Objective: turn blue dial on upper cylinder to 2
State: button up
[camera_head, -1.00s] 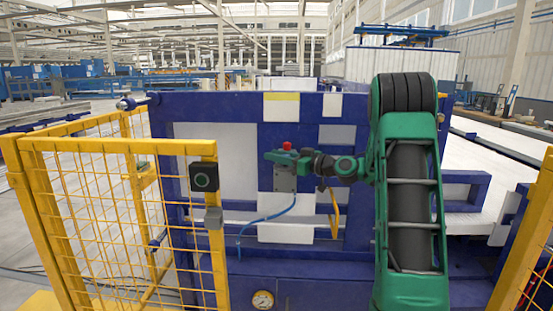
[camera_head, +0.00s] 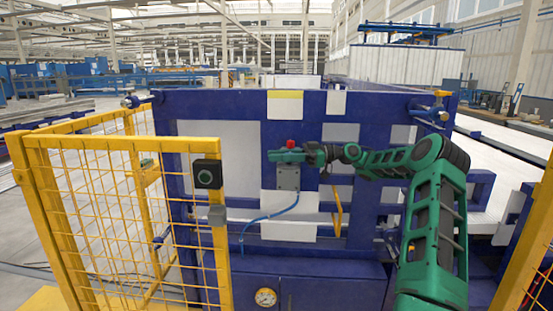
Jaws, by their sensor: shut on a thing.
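My gripper (camera_head: 285,156) is green and reaches left in front of the blue machine's white panels. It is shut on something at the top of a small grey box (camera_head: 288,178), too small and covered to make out. A red knob (camera_head: 291,144) shows just above the gripper. A blue cable (camera_head: 265,217) hangs from the box. I cannot make out a blue dial or its numbers. Small cylinder-like fittings sit at the machine's upper left corner (camera_head: 137,101) and upper right corner (camera_head: 432,114); I cannot tell which cylinder is the named one.
The blue machine frame (camera_head: 230,107) fills the middle. A yellow mesh fence (camera_head: 85,220) with a black switch box (camera_head: 207,174) stands at the left. A yellow post (camera_head: 528,255) stands at the right. A round gauge (camera_head: 265,297) sits low on the machine.

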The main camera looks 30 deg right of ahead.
jog(key=shift+s+a+f+n+g+y, duration=0.1)
jog(key=shift+s+n+g+y, duration=0.15)
jog(key=shift+n+g, duration=0.75)
jog(key=shift+s+r+n+g+y, duration=0.15)
jog(key=shift+n+g, duration=0.4)
jog(key=shift+g, duration=0.9)
jog(key=shift+s+a+f+n+g+y, duration=0.15)
jog(key=shift+s+n+g+y, duration=0.15)
jog(key=shift+n+g, duration=0.7)
jog(key=shift+s+d+n+g+h, duration=0.1)
jog(key=shift+s+n+g+h, duration=0.15)
jog(key=shift+n+g, duration=0.9)
jog(key=shift+s+d+n+g+h, duration=0.15)
jog(key=shift+s+n+g, duration=0.25)
jog(key=shift+g, duration=1.6)
jog(key=shift+a, duration=0.1)
jog(key=o, duration=1)
jog(key=shift+o, duration=0.2)
